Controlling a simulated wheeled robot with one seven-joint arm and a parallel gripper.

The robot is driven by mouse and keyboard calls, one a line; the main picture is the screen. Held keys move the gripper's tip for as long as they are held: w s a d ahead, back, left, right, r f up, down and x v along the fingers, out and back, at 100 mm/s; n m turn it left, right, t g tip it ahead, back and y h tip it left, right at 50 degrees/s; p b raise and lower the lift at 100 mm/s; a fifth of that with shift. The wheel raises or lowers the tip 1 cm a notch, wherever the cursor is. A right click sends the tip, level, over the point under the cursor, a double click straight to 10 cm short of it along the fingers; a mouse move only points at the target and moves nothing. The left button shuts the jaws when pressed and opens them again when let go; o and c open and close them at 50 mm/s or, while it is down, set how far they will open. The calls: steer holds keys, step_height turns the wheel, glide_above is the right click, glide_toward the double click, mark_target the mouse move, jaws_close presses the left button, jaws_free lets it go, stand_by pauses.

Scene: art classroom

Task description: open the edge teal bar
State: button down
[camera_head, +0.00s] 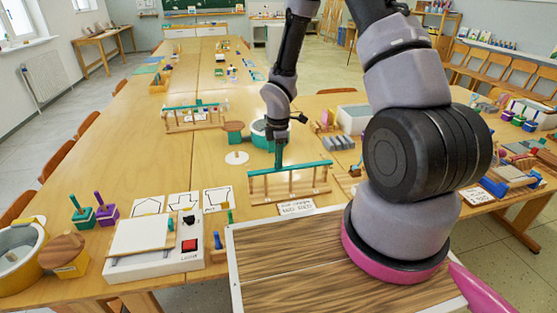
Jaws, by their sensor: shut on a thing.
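A long teal bar (312,165) lies along the top of a low wooden rack (290,196) at the near edge of the table. The bar slopes slightly, its right end higher in the picture. My gripper (279,164) points down from above onto the bar, left of its middle, and is shut on it. The fingertips are small here, so the exact contact is hard to see. A second wooden rack with a teal bar (190,106) stands farther back on the left, apart from my gripper.
A teal-rimmed round pot (262,130) stands just behind my gripper. A white disc (237,158) lies to its left. A lettered card (296,207) lies before the rack.

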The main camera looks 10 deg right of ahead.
stand_by(0.8)
steer(key=w, duration=0.6)
steer(key=c, duration=0.9)
jaws_free()
step_height(320, 180, up, 11)
steer(key=shift+f, duration=0.1)
